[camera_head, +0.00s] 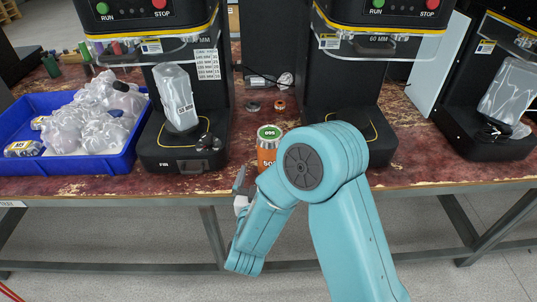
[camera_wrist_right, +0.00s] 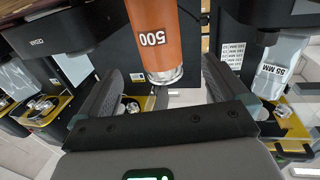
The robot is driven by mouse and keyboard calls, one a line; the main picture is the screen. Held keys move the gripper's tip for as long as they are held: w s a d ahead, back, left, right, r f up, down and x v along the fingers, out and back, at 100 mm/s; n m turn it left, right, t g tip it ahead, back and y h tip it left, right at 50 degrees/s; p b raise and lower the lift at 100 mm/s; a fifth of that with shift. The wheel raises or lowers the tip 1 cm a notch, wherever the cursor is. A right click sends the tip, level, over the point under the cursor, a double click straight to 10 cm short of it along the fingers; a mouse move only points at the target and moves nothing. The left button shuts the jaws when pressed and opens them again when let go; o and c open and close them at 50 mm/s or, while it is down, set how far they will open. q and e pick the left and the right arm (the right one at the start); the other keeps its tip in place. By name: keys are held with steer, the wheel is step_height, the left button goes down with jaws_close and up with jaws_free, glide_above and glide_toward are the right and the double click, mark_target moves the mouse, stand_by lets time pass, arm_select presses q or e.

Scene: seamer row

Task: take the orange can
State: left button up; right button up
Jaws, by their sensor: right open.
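The orange can (camera_head: 266,158) stands on the worn red table near its front edge, between two black machines. In the right wrist view the can (camera_wrist_right: 155,30), labelled 500, comes down from the top edge between the two dark fingers. My right gripper (camera_wrist_right: 160,72) is open, with a visible gap on each side of the can. In the head view the right gripper (camera_head: 241,186) is just left of the can, at the table edge. My left gripper is not in view.
A blue bin (camera_head: 75,163) of clear bags is at the left. Black machines (camera_head: 183,150) stand left and right of the can, close by. Small rings (camera_head: 253,106) lie behind the can. Some table right of the arm (camera_head: 440,160) is clear.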

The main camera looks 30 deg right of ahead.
mark_target(271, 145)
steer(key=x, duration=1.2)
steer(key=shift+w+d+p, duration=0.1)
steer(key=shift+d+p, duration=0.15)
steer(key=shift+p, duration=0.05)
steer(key=shift+f, duration=0.1)
steer(key=c, duration=1.2)
steer(key=shift+c, duration=1.2)
steer(key=shift+r, duration=0.2)
